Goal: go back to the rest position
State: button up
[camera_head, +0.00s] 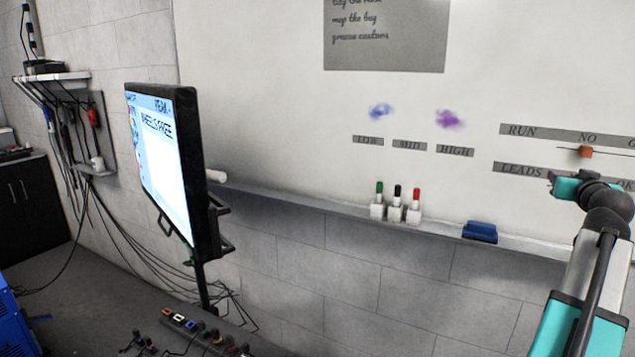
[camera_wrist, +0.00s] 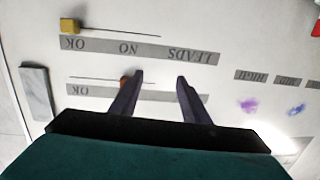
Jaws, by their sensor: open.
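My gripper (camera_wrist: 160,77) is open and empty in the wrist view. Its two dark fingers are apart and point toward the whiteboard (camera_wrist: 222,28), which appears upside down there. An orange slider block (camera_wrist: 124,82) on a thin line shows partly behind the left finger. My arm (camera_head: 592,265) rises at the right edge of the head view, in front of the whiteboard (camera_head: 270,110). The gripper's fingers cannot be made out in the head view.
A monitor (camera_head: 165,170) stands at left. The board's ledge (camera_head: 335,204) carries three markers (camera_head: 397,205) and a blue eraser (camera_head: 480,231). Blue and purple smudges (camera_head: 450,119) mark the board. A yellow block (camera_wrist: 69,25) shows in the wrist view. Cables hang at left.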

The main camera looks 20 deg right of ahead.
jog(key=w+a+f+n+g+y, duration=0.15)
jog(key=w+a+f+y, duration=0.25)
jog(key=w+a+f, duration=0.8)
jog(key=w+a+f+n+t+y, duration=0.1)
jog(key=w+a+f+n+y, duration=0.15)
jog(key=w+a+f, duration=0.9)
jog(key=w+a+f+n+g+y, duration=0.2)
jog(key=a+f+g+y, duration=0.4)
jog(key=a+f, duration=2.05)
jog(key=s+a+f+n+g, duration=0.2)
jog(key=s+a+f+g, duration=0.1)
jog(key=s+a+f, duration=0.65)
jog(key=s+a+f+n+g, duration=0.15)
jog(key=s+a+f, duration=0.35)
jog(key=a, duration=0.7)
jog(key=s+f+g, duration=0.3)
jog(key=s+f, duration=0.6)
jog(key=s, duration=0.3)
jog(key=s+f+g, duration=0.3)
jog(key=s+f, duration=0.7)
jog(key=s, duration=0.3)
jog(key=shift+s+f+h, duration=0.15)
jog(key=shift+h, duration=0.2)
